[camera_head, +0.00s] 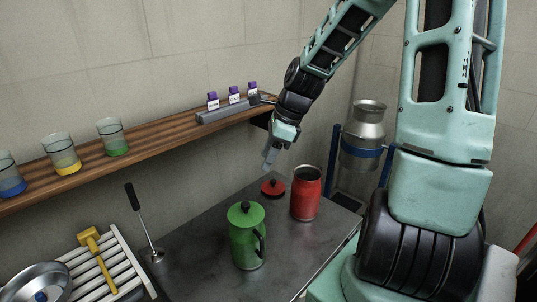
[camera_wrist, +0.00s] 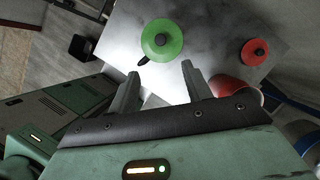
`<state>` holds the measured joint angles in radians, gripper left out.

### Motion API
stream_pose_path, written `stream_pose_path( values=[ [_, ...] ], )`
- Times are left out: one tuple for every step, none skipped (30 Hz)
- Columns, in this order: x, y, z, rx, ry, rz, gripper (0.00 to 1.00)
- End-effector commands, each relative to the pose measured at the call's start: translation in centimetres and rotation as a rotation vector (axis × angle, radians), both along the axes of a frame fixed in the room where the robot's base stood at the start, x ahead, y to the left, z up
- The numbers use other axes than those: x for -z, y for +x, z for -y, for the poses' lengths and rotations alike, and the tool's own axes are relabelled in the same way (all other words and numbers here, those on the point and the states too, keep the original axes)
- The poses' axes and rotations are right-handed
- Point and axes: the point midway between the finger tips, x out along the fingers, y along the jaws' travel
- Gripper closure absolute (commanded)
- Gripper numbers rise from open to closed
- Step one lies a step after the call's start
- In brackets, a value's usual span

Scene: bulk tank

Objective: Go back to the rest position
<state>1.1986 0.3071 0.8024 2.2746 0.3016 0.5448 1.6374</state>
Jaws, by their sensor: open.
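My gripper (camera_head: 270,157) hangs in the air above the metal table, in front of the wall shelf's right end. In the wrist view its two fingers (camera_wrist: 160,82) are spread apart with nothing between them. A green lidded pitcher (camera_head: 247,236) stands upright on the table, and it shows beyond the fingertips in the wrist view (camera_wrist: 163,38). A red open container (camera_head: 306,195) stands to its right, without a lid. A red lid with a black knob (camera_head: 272,187) lies flat on the table behind them. My gripper touches none of these.
A wooden shelf (camera_head: 150,153) holds several glass beakers and a grey rack (camera_head: 234,109) with purple-capped vials. A metal milk can (camera_head: 363,135) stands at the back right. A white slatted rack (camera_head: 115,262) with a yellow tool and a thin upright rod (camera_head: 143,220) are at left.

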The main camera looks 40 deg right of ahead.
Motion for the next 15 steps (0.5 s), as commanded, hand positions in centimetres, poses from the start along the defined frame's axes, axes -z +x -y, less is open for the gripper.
stream_pose_path(
  values=[
    [0.0,0.0,0.0,0.0,0.0,0.0,0.51],
    [0.0,0.0,0.0,0.0,0.0,0.0,0.51],
    [0.0,0.0,0.0,0.0,0.0,0.0,0.51],
    [0.0,0.0,0.0,0.0,0.0,0.0,0.51],
    [0.0,0.0,0.0,0.0,0.0,0.0,0.51],
    [0.0,0.0,0.0,0.0,0.0,0.0,0.51],
    [0.0,0.0,0.0,0.0,0.0,0.0,0.51],
    [0.0,0.0,0.0,0.0,0.0,0.0,0.51],
    [0.0,0.0,0.0,0.0,0.0,0.0,0.51],
    [0.0,0.0,0.0,0.0,0.0,0.0,0.51],
    [0.0,0.0,0.0,0.0,0.0,0.0,0.51],
    [0.0,0.0,0.0,0.0,0.0,0.0,0.51],
    [0.0,0.0,0.0,0.0,0.0,0.0,0.51],
    [0.2,0.0,-0.4,-0.019,-0.005,0.001,0.51],
    [0.3,0.0,-1.0,-0.056,-0.015,0.003,0.51]
  ],
)
